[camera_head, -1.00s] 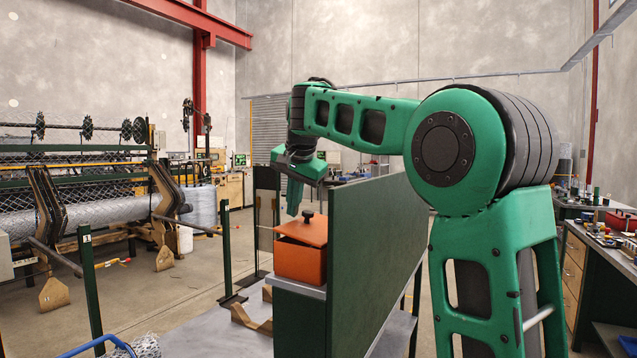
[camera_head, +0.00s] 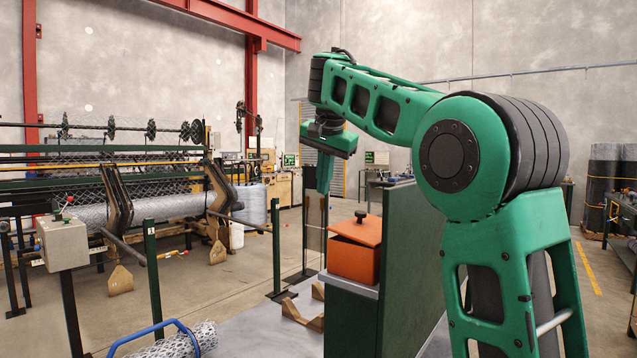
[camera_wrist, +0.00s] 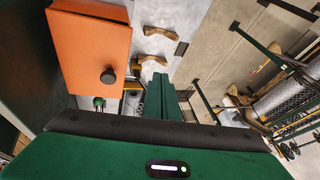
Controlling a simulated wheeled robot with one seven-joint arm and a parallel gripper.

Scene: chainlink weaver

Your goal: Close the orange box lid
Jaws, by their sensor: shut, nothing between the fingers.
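The orange box (camera_head: 355,262) stands on a grey ledge against a green panel. Its orange lid (camera_head: 362,232) with a black knob (camera_head: 361,215) lies over the top, slightly tilted, with a dark gap under its left edge. In the wrist view the lid (camera_wrist: 90,45) fills the upper left, with the knob (camera_wrist: 108,76) near its lower right corner. My gripper (camera_head: 325,185) is above and left of the box in the head view, apart from the lid. Its green fingers (camera_wrist: 162,97) are together and empty, pointing down.
The green panel (camera_head: 400,255) rises right beside the box. Brown wooden cradles (camera_head: 300,315) lie on the grey table left of it. A mesh roll with a blue handle (camera_head: 165,335) is at the front. Dark green posts (camera_head: 152,280) stand further left.

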